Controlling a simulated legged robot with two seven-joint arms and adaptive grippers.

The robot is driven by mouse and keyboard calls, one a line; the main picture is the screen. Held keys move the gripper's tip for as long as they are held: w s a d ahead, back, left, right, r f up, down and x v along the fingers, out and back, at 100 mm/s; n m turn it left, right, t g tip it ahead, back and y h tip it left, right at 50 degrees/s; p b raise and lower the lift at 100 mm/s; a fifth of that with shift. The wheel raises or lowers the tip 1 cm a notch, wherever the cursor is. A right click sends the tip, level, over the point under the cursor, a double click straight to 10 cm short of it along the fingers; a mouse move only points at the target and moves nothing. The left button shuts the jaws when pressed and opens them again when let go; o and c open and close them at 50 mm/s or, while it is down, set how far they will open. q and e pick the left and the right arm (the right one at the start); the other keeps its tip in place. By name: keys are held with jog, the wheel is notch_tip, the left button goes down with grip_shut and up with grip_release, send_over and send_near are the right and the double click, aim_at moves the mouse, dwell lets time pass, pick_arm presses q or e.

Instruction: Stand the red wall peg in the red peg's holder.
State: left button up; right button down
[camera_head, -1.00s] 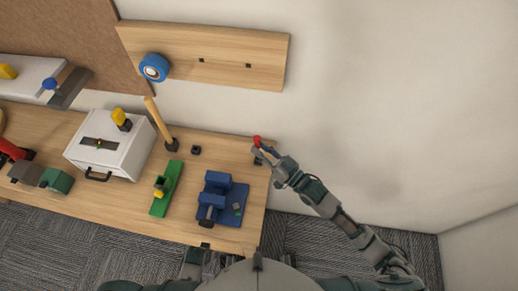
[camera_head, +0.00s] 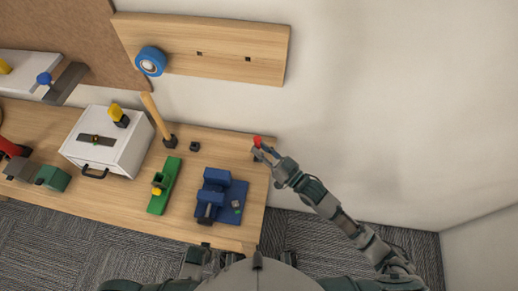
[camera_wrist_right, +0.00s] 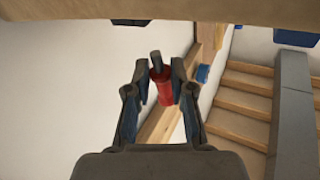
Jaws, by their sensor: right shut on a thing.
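The red wall peg (camera_head: 257,141) is between the fingers of my right gripper (camera_head: 262,153), over the right end of the wooden table. In the right wrist view the peg (camera_wrist_right: 161,86) has a red body and a dark narrow end. My right gripper (camera_wrist_right: 162,82) is shut on it there, a finger on each side. A small black block with a socket (camera_head: 194,146) stands on the table to the left of the gripper. I cannot tell for sure if it is the red peg's holder. My left gripper is not in view.
A blue vise-like fixture (camera_head: 218,196), a green fixture (camera_head: 164,186), a wooden stick in a dark base (camera_head: 157,117) and a white box (camera_head: 107,140) stand on the table (camera_head: 222,147). A wall board (camera_head: 225,50) bears a blue roll (camera_head: 151,61) and two dark holes.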

jog(key=shift+f+b, duration=1.15)
jog(key=shift+f, duration=0.8)
jog(key=shift+r, duration=0.1)
jog(key=shift+r+p, duration=2.75)
jog(key=shift+r, duration=0.2)
jog(key=shift+d, duration=0.2)
jog(key=shift+p, duration=0.45)
jog(key=shift+f+b, duration=1.9)
jog(key=shift+f, duration=1.1)
